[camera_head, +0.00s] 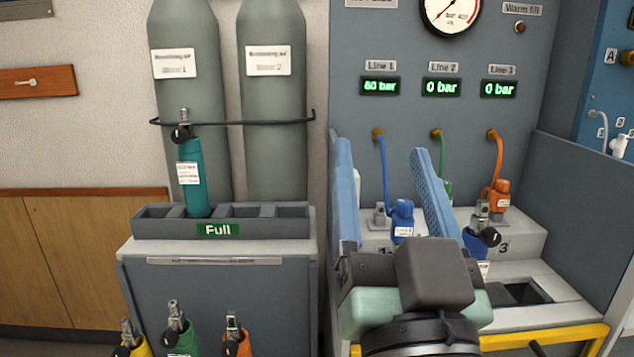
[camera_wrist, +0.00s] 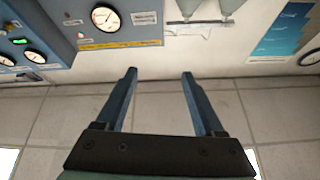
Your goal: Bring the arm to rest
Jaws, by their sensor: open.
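My gripper (camera_head: 385,185) is raised in front of the test panel in the head view, its two blue fingers apart and nothing between them. In the wrist view my gripper (camera_wrist: 158,75) also shows open and empty, with the wall and a gauge panel (camera_wrist: 35,35) beyond it. In the head view the gripper hides part of the bench behind it.
A teal cylinder (camera_head: 191,180) stands in the Full rack (camera_head: 270,226). Yellow, green (camera_head: 180,335) and orange cylinders stand lower down. Blue, green and orange hoses hang from the panel (camera_head: 420,30); a blue cylinder (camera_head: 474,243) stands right of my gripper. Line 1 reads 60 bar.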

